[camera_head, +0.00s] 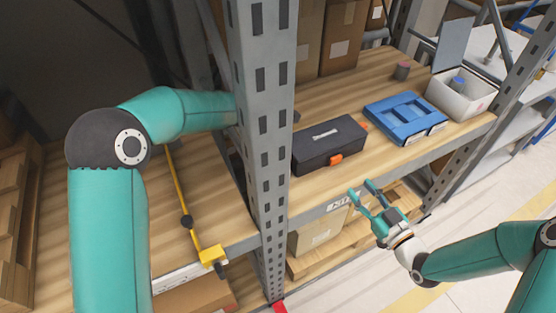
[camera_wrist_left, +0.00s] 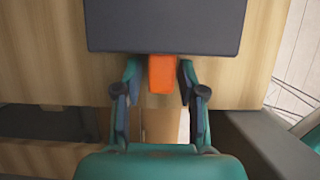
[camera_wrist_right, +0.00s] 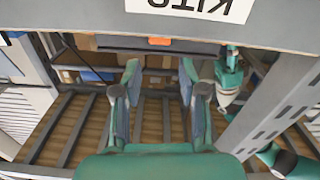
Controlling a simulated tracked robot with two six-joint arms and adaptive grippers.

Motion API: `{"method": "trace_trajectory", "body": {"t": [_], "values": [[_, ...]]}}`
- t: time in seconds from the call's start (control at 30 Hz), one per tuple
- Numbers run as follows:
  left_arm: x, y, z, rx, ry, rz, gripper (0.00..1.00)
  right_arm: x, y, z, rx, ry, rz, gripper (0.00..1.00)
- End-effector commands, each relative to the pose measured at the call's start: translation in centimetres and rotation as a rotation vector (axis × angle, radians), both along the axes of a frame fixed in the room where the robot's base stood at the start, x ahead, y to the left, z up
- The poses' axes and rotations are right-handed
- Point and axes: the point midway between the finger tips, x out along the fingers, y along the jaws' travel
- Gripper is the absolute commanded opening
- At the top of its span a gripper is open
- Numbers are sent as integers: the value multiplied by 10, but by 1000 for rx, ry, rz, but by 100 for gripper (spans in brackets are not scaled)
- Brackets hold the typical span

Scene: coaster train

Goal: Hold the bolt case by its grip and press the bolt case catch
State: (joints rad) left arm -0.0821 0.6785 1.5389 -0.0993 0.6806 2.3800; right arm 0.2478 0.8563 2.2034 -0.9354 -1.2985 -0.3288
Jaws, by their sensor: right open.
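My left gripper is hidden behind the upright in the head view. In the left wrist view, its fingers (camera_wrist_left: 159,78) stand apart on either side of an orange block (camera_wrist_left: 162,74) at the dark case's edge, with narrow gaps. Whether that block is grip or catch I cannot tell. My right gripper (camera_head: 364,193) is open and empty, in front of the shelf edge. An orange part (camera_wrist_right: 160,41) shows ahead in the right wrist view.
A grey perforated upright (camera_head: 263,120) stands left of the case. A blue tray (camera_head: 405,117) and a white bin (camera_head: 462,94) stand to its right. Cardboard boxes stand behind. The shelf's front edge bears a label (camera_wrist_right: 190,8).

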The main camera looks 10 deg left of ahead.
Motion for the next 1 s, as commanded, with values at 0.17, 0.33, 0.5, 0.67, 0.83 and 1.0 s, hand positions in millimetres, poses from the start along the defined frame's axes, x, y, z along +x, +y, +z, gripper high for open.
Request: {"method": "trace_trajectory", "body": {"t": [0.17,0.33,0.5,0.67,0.83,1.0], "values": [[0,0,0,0,0,0,5,0,0,0,0,0,0,42],[0,0,0,0,0,0,0,0,0,0,0,0,1,42],[0,1,0,0,0,1,0,0,0,0,0,0,1,25],[0,1,0,0,0,1,0,0,1,0,11,10,1,0],[0,1,0,0,0,1,0,0,1,0,106,88,1,0],[0,1,0,0,0,1,0,-3,3,1,321,269,14,0]]}}
